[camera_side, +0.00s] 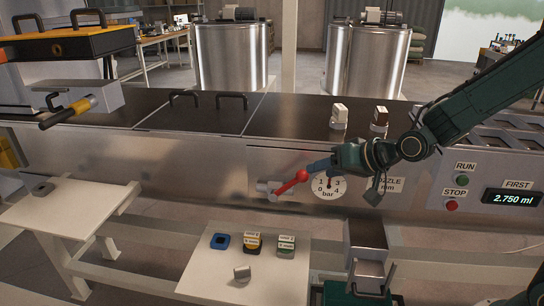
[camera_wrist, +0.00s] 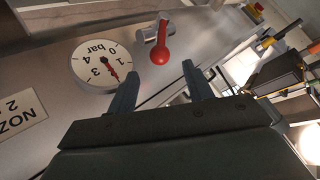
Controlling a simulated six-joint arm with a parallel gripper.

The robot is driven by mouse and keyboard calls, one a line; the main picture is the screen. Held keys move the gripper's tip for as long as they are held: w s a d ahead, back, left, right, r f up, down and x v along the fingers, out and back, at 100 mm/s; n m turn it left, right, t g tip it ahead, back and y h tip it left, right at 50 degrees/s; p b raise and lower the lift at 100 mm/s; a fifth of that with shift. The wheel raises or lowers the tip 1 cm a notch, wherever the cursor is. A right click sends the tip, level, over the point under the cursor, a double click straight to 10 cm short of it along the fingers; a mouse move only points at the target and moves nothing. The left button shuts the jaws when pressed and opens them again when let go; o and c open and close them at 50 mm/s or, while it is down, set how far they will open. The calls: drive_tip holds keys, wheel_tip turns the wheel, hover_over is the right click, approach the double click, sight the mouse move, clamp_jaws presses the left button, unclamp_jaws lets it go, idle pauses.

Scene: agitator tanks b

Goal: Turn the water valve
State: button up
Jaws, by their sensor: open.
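The water valve (camera_side: 268,188) is a silver fitting on the front metal panel. Its red lever (camera_side: 290,183) slants up to the right in the side view and ends in a red ball. In the wrist view the red lever (camera_wrist: 160,51) is seen nearly end on, with the silver valve body (camera_wrist: 152,31) behind it. My gripper (camera_side: 311,167) is at the ball's right in the side view. In the wrist view my gripper (camera_wrist: 158,72) is open, its two fingers apart, with the ball just beyond and between the tips. Contact cannot be told.
A round bar gauge (camera_side: 328,187) sits right of the valve, close below my gripper; it also shows in the wrist view (camera_wrist: 88,65). A white table (camera_side: 210,285) with small coloured blocks stands below. RUN and STOP buttons (camera_side: 452,205) are at the right.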

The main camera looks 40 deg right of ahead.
drive_tip(key=shift+v, duration=2)
drive_tip(key=shift+w+r+n, duration=0.1)
drive_tip(key=shift+w+n, duration=0.15)
drive_tip(key=shift+n, duration=0.05)
drive_tip(key=c, duration=1)
drive_tip(key=shift+w+a, duration=0.1)
drive_tip(key=shift+w, duration=0.2)
clamp_jaws()
drive_tip(key=w+a+r+n+g+h, duration=0.1)
drive_tip(key=w+a+r+n+g, duration=0.1)
drive_tip(key=n, duration=0.5)
drive_tip(key=w+a+r+n+g+h, duration=0.1)
drive_tip(key=w+a+r+n+g, duration=0.2)
drive_tip(key=w+r+n+g, duration=0.2)
wheel_tip(320, 180, up, 4)
drive_tip(key=shift+a+f+n+g, duration=0.15)
drive_tip(key=shift+n+g, duration=0.25)
drive_tip(key=shift+n, duration=0.5)
